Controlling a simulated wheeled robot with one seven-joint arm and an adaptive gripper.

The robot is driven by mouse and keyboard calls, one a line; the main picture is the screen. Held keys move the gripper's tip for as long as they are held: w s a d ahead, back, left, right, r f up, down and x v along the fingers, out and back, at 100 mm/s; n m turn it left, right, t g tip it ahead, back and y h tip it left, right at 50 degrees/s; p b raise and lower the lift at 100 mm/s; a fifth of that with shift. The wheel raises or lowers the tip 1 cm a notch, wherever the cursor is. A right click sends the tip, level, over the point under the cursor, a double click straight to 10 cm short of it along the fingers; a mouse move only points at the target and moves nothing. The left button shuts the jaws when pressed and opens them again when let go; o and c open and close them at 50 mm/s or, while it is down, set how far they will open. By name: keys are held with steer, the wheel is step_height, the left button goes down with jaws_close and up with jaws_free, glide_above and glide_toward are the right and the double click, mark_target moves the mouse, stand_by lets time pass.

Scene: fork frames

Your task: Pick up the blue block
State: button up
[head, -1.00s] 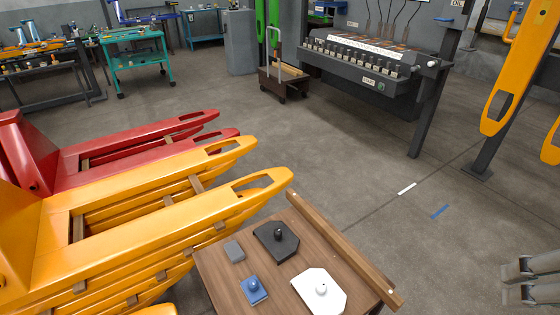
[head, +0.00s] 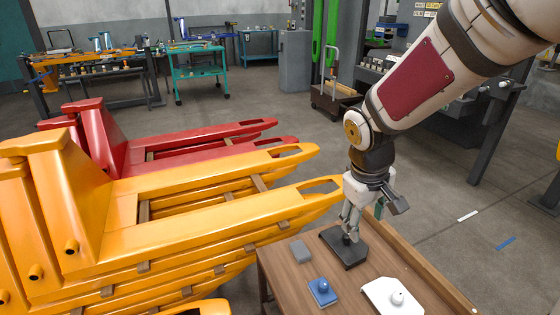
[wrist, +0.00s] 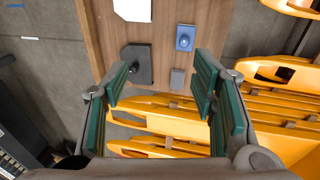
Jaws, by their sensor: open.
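The blue block (head: 322,291), a small blue square piece with a round knob on top, sits on the wooden table (head: 278,268) near its front left. It also shows in the wrist view (wrist: 185,40), beyond the fingertips and slightly right of centre. My gripper (head: 349,232) is above the table's far part, over or beside the black plate. In the wrist view my gripper (wrist: 162,76) is open, with green-padded fingers wide apart and nothing held. The blue block is apart from it.
A grey block (head: 302,251), a black plate with a knob (head: 350,254) and a white plate with a knob (head: 388,298) share the table. A raised wooden rail (head: 432,272) runs along its right edge. Yellow pallet forks (head: 200,238) lie close on the left.

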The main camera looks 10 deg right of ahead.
steer(key=w+a+f+n+g+y+b, duration=0.15)
steer(key=w+f, duration=0.25)
steer(key=f, duration=0.6)
steer(key=w+a+f+n+b, duration=0.1)
steer(key=w+f+b, duration=0.25)
steer(key=f, duration=0.75)
steer(key=b, duration=0.2)
glide_above(324, 282)
steer(key=shift+y, duration=0.25)
steer(key=f, duration=0.7)
steer(key=s+f, duration=0.1)
steer(key=f, duration=0.2)
steer(key=shift+a+f, duration=0.1)
steer(key=shift+f, duration=0.2)
steer(key=shift+w+f+b, duration=0.25)
steer(key=shift+f+b, duration=0.3)
steer(key=shift+f, duration=1.1)
steer(key=shift+w+f+b, duration=0.2)
steer(key=shift+f+b, duration=0.35)
steer(key=shift+f, duration=1.05)
steer(key=shift+r, duration=0.1)
steer(key=shift+c, duration=0.4)
jaws_close()
